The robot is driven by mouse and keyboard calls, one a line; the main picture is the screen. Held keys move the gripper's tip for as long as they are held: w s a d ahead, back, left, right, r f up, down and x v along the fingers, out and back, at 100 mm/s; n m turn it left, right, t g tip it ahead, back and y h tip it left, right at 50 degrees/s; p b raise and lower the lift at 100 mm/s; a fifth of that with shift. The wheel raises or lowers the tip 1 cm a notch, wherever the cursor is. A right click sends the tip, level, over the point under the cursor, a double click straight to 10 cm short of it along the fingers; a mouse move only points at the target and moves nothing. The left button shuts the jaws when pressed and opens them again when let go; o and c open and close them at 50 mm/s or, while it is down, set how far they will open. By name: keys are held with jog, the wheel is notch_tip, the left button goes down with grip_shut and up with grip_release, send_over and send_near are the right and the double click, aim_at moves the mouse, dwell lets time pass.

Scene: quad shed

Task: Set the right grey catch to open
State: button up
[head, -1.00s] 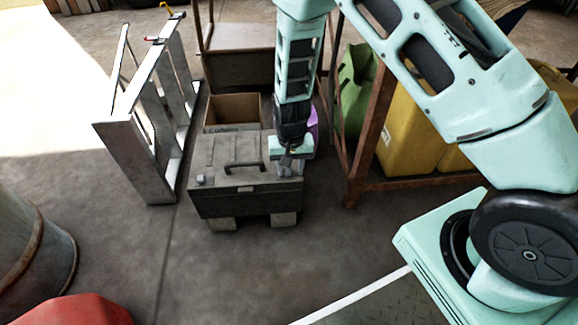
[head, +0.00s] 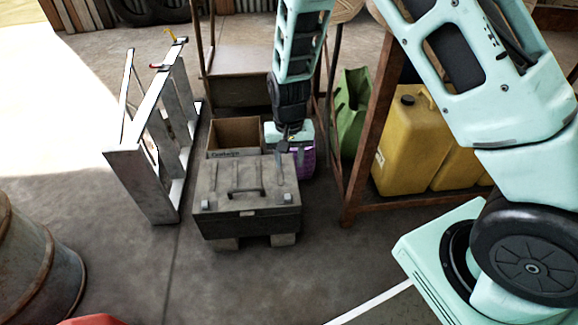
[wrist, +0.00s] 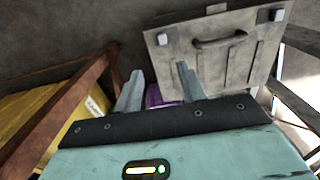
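A grey toolbox (head: 247,185) with a black carry handle sits on low blocks on the floor, its lid down. The right grey catch (head: 288,200) is at the lid's front right corner; it also shows in the wrist view (wrist: 162,38). I cannot tell for sure whether it is open or shut. The left catch (head: 205,208) is at the front left corner. My gripper (head: 283,150) is over the box's back right edge, apart from the right catch. In the wrist view its fingers (wrist: 160,82) are spread with nothing between them.
An open cardboard box (head: 235,135) stands behind the toolbox. A purple object (head: 308,162) is partly hidden beyond my gripper. A rusty rack with yellow cans (head: 408,145) stands at right, a metal stepladder (head: 140,180) at left. The floor in front is clear.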

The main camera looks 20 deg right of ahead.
notch_tip(320, 180, up, 3)
jog(key=shift+f+p, duration=0.1)
jog(key=shift+p, duration=0.25)
jog(key=s+a+r+n+y, duration=0.2)
jog(key=s+a+r+n, duration=0.4)
jog(key=s+a+r, duration=0.5)
jog(key=s+d+r+n+h, duration=0.1)
jog(key=s+r+n, duration=0.25)
jog(key=s, duration=0.45)
jog(key=s+d+r+n, duration=0.2)
jog(key=s+r, duration=0.3)
jog(key=s, duration=0.3)
notch_tip(320, 180, up, 35)
jog(key=p, duration=3.6)
jog(key=shift+w+a, duration=0.25)
jog(key=shift+w, duration=0.15)
